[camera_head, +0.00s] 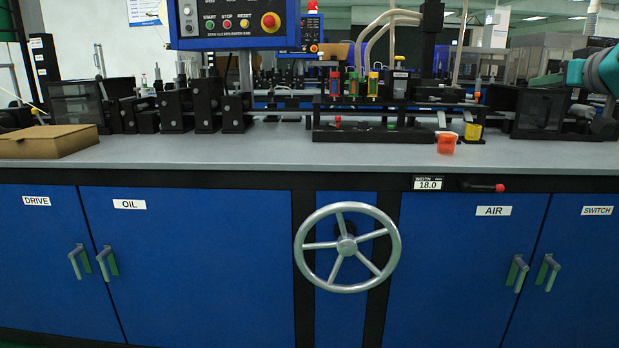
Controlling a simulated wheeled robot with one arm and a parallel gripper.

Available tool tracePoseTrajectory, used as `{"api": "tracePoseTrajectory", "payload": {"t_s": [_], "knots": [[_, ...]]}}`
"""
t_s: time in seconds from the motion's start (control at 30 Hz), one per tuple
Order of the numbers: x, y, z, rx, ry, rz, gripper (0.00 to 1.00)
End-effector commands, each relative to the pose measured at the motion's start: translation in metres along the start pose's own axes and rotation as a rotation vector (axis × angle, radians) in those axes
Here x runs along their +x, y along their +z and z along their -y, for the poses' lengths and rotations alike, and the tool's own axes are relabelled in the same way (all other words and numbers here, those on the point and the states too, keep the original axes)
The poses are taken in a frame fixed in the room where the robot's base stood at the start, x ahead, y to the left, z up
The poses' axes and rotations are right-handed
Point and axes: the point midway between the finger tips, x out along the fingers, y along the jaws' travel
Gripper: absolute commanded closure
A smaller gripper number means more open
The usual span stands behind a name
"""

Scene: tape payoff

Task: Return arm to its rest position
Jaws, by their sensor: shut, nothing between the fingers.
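Part of my arm (604,70), teal and grey, shows at the right edge, above the right end of the machine's bench. The rest of it is cut off by the picture's edge. My gripper cannot be made out in this view, so its fingers and anything near them are hidden. No object is seen held by the visible part of the arm.
The grey bench top (250,150) carries a cardboard box (48,142), black machine blocks and an orange cup (446,143). A control panel (232,22) hangs above.

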Motion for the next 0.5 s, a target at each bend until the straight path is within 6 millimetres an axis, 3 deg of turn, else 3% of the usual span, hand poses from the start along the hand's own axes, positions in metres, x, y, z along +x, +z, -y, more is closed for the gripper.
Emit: {"api": "tracePoseTrajectory", "payload": {"t_s": [0.27,0.5], "knots": [[0.011,0.033,0.053,0.015,-0.078,0.101,1.00],[0.015,0.088,0.125,0.029,-0.170,0.260,1.00]]}}
